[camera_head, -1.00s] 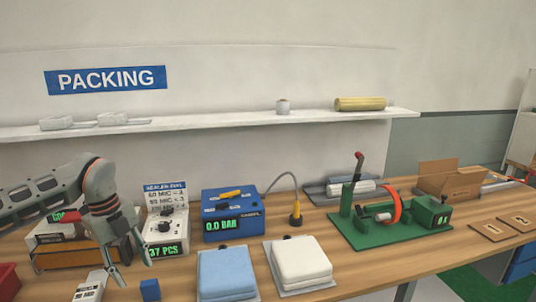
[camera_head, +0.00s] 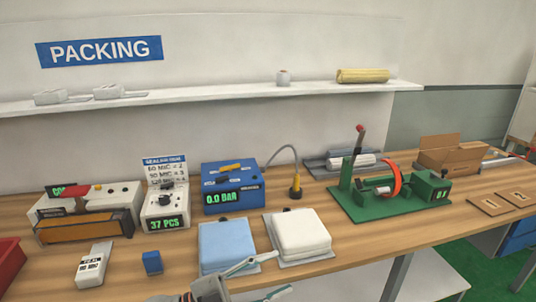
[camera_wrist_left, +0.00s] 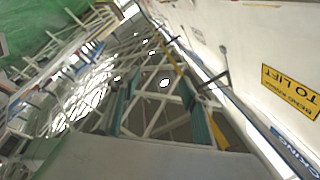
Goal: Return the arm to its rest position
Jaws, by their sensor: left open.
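My left gripper (camera_head: 268,276) is low in the head view, at the bottom edge in front of the table. Its two fingers are spread apart with nothing between them. In the left wrist view its two teal-lined fingers (camera_wrist_left: 160,108) also stand apart and empty. Behind it on the table lie a light blue mattress-like pad (camera_head: 224,243) and a white one (camera_head: 300,232), each on a thin grey sheet. One finger overlaps the front of the blue pad in the picture; I cannot tell any contact. My right gripper is not in view.
On the wooden table (camera_head: 375,245) stand a sealer (camera_head: 87,208), a counter box (camera_head: 165,208), a blue pressure box (camera_head: 232,192), a green-based machine (camera_head: 388,203) and a cardboard box (camera_head: 455,155). A small blue block (camera_head: 152,262) lies at the front left. A shelf (camera_head: 220,94) runs behind.

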